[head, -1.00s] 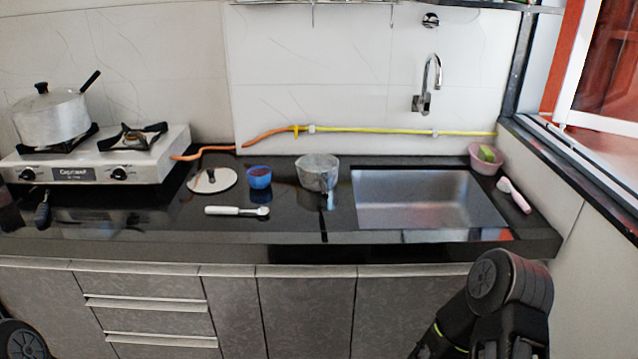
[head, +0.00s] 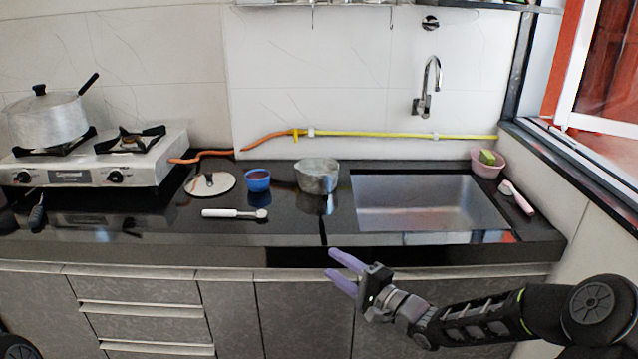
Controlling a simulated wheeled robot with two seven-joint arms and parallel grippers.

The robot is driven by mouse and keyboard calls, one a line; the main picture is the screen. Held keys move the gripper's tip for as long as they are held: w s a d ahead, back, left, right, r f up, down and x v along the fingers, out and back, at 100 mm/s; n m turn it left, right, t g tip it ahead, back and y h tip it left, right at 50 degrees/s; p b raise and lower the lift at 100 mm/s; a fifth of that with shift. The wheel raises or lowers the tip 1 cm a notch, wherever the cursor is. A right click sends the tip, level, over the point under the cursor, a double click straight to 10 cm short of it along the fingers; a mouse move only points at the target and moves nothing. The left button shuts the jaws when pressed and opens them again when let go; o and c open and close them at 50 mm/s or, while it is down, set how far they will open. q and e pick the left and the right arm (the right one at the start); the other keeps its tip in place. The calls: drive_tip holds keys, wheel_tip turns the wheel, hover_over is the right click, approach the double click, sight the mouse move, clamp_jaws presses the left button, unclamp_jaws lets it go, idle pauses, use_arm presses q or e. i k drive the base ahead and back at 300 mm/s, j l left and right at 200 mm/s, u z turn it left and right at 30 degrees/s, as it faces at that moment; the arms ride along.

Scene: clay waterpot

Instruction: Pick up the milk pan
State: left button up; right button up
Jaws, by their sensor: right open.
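The milk pan (head: 316,178) appears to be the small grey metal pan on the black counter, left of the sink. It stands upright, and a dark handle seems to point to the front edge, hard to see against the black counter. My right gripper (head: 333,263) is open and empty. Its purple fingers point left in front of the counter's front edge, below the pan in the picture and apart from it. My left gripper is out of view.
A blue bowl (head: 257,180), a round lid (head: 210,184) and a white-handled utensil (head: 234,213) lie left of the pan. A sink (head: 430,203) is to the right. A lidded pot (head: 48,121) sits on the stove (head: 95,167). A pink bowl (head: 486,169) stands at the right.

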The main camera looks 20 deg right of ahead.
sight(320, 185)
drive_tip(key=i+l, duration=0.25)
drive_tip(key=i, duration=0.2)
drive_tip(key=i+l, duration=0.25)
drive_tip(key=i, duration=0.25)
